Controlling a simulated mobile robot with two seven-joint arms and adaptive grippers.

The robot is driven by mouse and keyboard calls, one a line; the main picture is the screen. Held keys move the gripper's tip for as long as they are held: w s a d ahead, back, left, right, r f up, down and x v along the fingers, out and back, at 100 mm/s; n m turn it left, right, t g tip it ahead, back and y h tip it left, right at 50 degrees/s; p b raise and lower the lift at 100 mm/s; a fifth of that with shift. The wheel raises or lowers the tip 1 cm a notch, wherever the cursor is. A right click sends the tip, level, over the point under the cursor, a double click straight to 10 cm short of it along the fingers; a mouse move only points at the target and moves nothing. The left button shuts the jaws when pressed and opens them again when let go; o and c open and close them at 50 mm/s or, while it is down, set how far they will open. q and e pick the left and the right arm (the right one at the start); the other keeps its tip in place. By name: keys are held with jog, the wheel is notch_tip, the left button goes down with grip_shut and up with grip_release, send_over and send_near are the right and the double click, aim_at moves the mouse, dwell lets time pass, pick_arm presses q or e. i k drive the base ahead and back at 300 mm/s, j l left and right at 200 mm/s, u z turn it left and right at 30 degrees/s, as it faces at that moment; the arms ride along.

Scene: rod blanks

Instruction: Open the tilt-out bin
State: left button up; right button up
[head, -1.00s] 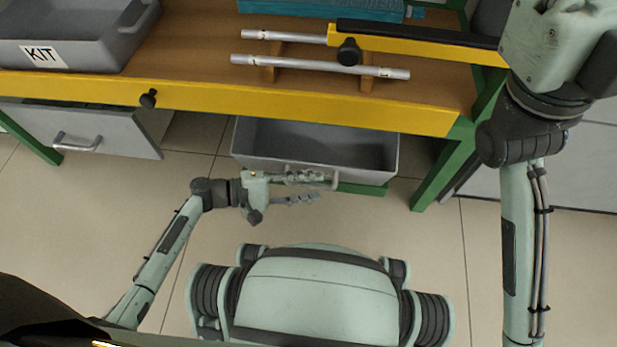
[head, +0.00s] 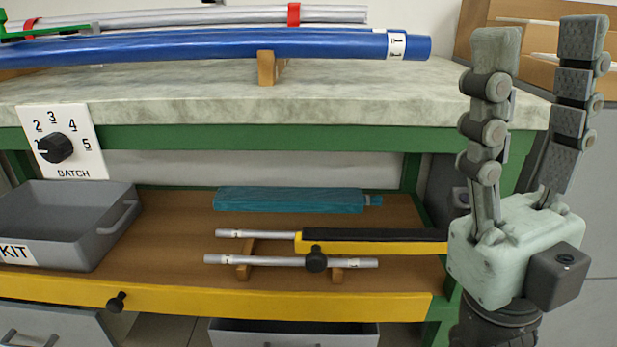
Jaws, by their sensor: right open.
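Two grey bins show at the bottom edge, under the yellow-fronted shelf. The left one (head: 50,326) has a bar handle on its front panel. The middle one (head: 295,340) stands out with its open top showing, and its lower part is cut off by the frame. I cannot tell for certain which is the tilt-out bin. My right gripper (head: 540,45) is raised at the right, fingers up, spread and empty, well away from both bins. My left gripper is out of view.
A grey KIT tray (head: 60,258), silver rods (head: 290,261) on wooden rests and a teal box (head: 288,200) lie on the shelf. A yellow-and-black arm (head: 375,241) extends over it. A BATCH dial (head: 55,148) hangs left. Blue tubing (head: 200,46) lies on the upper worktop.

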aim_at(222, 333)
jog(key=k, duration=1)
